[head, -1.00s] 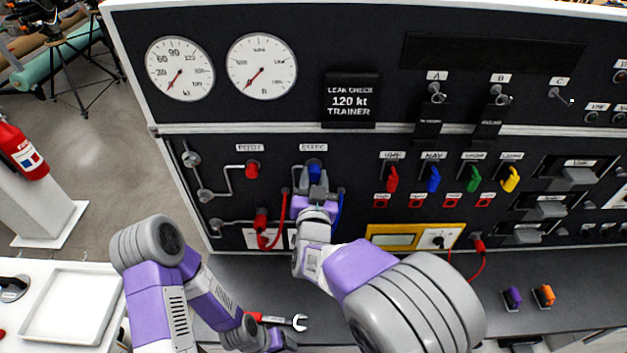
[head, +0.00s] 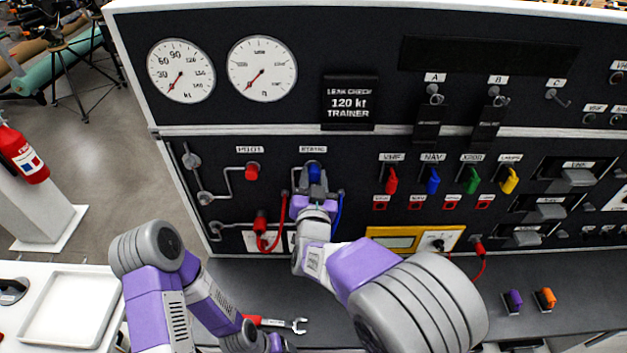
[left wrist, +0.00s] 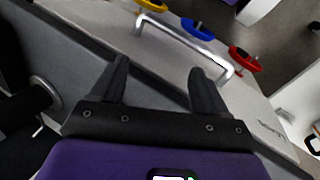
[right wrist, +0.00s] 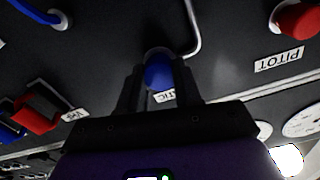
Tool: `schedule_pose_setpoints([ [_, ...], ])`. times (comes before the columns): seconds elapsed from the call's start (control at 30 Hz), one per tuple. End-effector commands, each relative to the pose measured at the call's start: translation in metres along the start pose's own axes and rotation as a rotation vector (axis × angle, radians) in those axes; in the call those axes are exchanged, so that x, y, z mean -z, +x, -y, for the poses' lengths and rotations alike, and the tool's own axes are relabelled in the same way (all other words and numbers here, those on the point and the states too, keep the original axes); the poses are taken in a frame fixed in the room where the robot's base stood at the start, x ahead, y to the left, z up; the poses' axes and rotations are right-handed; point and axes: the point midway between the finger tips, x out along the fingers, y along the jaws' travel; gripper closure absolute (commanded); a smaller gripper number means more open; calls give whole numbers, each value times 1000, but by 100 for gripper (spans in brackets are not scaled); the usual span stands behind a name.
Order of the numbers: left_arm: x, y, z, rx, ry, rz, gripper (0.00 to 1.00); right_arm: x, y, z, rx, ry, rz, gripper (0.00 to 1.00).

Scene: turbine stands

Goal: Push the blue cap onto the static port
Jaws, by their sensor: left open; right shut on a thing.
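The blue cap (head: 314,172) is at the static port, just under the STATIC label (head: 313,149) on the black panel. My right gripper (head: 315,187) is shut on it; in the right wrist view the blue cap (right wrist: 159,72) sits between the two fingers (right wrist: 160,85), against the panel. The port behind the cap is hidden, so I cannot tell how deep it sits. My left gripper (head: 280,343) is low at the front of the bench; in the left wrist view its fingers (left wrist: 160,85) are apart with nothing between them.
A red cap (head: 252,171) is on the pitot port to the left. Red and blue hoses hang beside my right gripper. A red-handled wrench (head: 275,322) lies on the bench near my left gripper. Purple (head: 513,300) and orange (head: 545,298) pieces stand at the right.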

Motion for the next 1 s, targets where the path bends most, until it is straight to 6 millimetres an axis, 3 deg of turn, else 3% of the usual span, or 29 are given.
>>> schedule_pose_setpoints([
  [0.2,0,0,0,0,0,0,25,6,3,-1,-2,3,-14,100],
  [0.23,0,0,0,0,0,0,25,6,3,-1,-3,3,-14,62],
  [0.4,0,-1,0,0,0,1,25,4,2,-1,-2,2,-11,37],
  [0.6,0,0,0,0,0,-1,25,4,2,0,-1,2,-8,37],
  [0.67,0,0,0,0,0,-1,25,3,1,0,-1,2,-8,28],
  [1.0,0,0,0,0,0,0,25,3,-2,0,0,2,-7,28],
])
